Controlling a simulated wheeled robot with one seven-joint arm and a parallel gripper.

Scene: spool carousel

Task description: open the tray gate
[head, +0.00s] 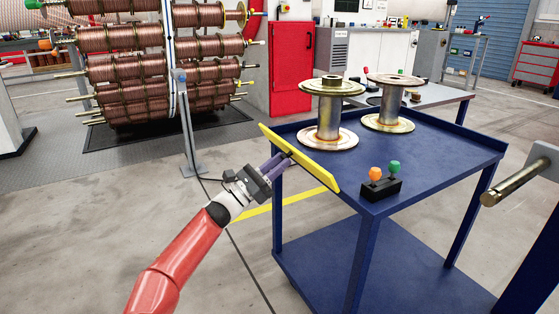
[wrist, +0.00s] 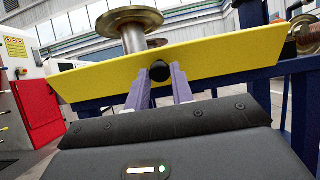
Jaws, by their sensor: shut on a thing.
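The tray gate (head: 312,165) is a yellow flap along the near left edge of the blue cart's top tray (head: 432,165). It is tilted outward, away from upright. My gripper (head: 283,163) reaches it from the lower left and is shut on the gate's knob. In the wrist view the yellow gate (wrist: 215,58) spans the picture, and the dark round knob (wrist: 160,71) sits between my fingertips (wrist: 161,80). The knob is hardly visible in the head view.
Two empty metal spools (head: 328,112) (head: 389,105) stand on the tray. A black box with orange and green buttons (head: 381,188) sits at its near corner. A carousel of copper spools (head: 150,60) stands at the back left, beside a grey post (head: 188,130).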

